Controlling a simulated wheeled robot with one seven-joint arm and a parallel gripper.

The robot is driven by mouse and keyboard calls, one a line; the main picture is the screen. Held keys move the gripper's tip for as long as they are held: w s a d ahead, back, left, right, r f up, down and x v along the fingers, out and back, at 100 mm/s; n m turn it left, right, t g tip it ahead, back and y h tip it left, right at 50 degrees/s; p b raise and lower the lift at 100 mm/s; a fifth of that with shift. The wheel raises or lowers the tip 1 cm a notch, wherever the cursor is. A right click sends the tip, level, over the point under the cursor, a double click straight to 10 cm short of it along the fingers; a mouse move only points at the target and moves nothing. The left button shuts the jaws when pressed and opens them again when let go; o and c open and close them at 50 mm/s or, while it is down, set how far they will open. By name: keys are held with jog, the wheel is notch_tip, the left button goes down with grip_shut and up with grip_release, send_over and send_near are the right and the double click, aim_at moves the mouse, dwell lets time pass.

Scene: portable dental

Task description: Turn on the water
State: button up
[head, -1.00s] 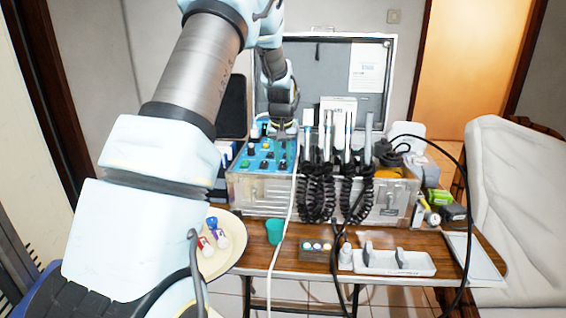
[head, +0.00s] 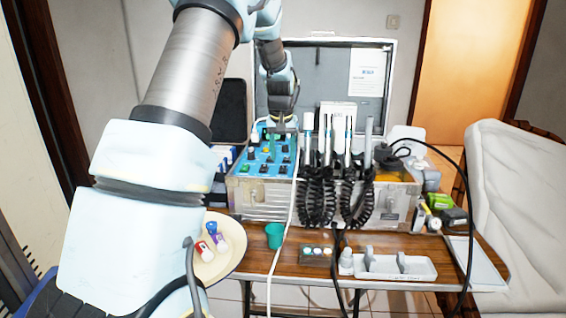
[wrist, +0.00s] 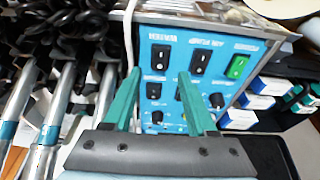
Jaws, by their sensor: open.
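The blue control panel (head: 246,166) sits on the left of the open metal case. In the wrist view the panel (wrist: 180,36) carries black rocker switches, round knobs and a lit green switch (wrist: 237,67). A black rocker switch (wrist: 160,57) stands under an inverted label that appears to read WATER; I cannot tell its on or off position. My gripper (wrist: 158,80) is open and empty, its teal fingers over the panel. That switch lies between and just beyond the fingertips. In the head view my gripper (head: 276,140) is above the panel, partly hiding it.
Handpieces with coiled black hoses (head: 322,195) stand right of the panel. A white cable (head: 285,225) hangs down the case front. A green cup (head: 274,235), a round tray (head: 222,268) and a white holder (head: 400,266) are on the wooden table.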

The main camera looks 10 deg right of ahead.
jog(key=b+v, duration=0.1)
jog(key=v, duration=0.6)
jog(key=shift+r, duration=0.3)
jog(key=s+a+f+n, duration=0.1)
jog(key=s+a+f, duration=0.4)
jog(key=s+a, duration=0.4)
jog(key=s+a+f+g, duration=0.1)
jog(key=s+a+f, duration=0.4)
jog(key=s, duration=1.2)
jog(key=a, duration=0.4)
jog(key=shift+a+n+y+p, duration=0.3)
jog(key=shift+a+n+p, duration=0.1)
